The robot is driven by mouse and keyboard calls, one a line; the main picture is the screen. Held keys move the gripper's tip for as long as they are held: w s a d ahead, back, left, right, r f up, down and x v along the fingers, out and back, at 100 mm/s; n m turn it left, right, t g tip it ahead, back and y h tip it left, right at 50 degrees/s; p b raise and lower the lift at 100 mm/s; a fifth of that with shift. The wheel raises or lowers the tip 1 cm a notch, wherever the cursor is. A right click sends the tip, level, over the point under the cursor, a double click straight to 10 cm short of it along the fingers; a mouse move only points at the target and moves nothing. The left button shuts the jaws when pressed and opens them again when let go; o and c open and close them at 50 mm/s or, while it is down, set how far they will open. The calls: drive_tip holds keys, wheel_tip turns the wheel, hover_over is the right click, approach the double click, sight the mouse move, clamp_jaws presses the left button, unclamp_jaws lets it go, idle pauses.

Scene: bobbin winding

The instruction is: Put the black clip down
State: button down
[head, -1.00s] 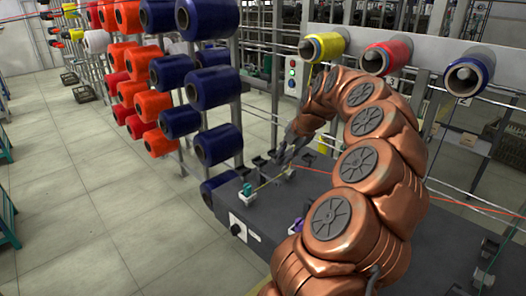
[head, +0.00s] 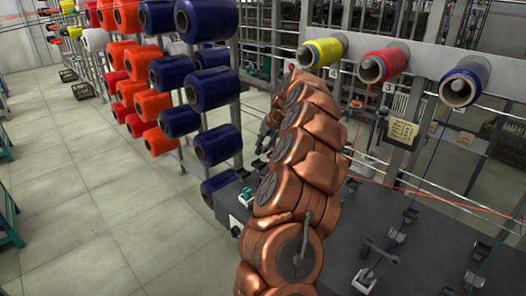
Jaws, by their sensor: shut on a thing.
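My gripper (head: 266,137) is a small dark shape at the left edge of my copper arm, above the far left part of the dark grey machine table (head: 345,222). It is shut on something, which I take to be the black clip. The clip is too small and dark to make out apart from the fingers. My arm hides much of the table's left and middle part.
Yellow (head: 322,52), red (head: 384,64) and blue (head: 464,80) spools sit on a rail at the back. Small metal guides (head: 380,252) stand on the table's right part. A teal piece (head: 246,195) sits near its left edge. Orange and blue bobbins (head: 213,88) rise at left.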

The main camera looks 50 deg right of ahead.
drive_tip(key=shift+w+f+p, duration=0.15)
drive_tip(key=shift+f+p, duration=0.65)
drive_tip(key=shift+f, duration=0.95)
drive_tip(key=shift+f+b, duration=0.45)
drive_tip(key=shift+b, duration=0.2)
drive_tip(key=c, duration=1)
unclamp_jaws()
drive_tip(key=shift+r, duration=0.15)
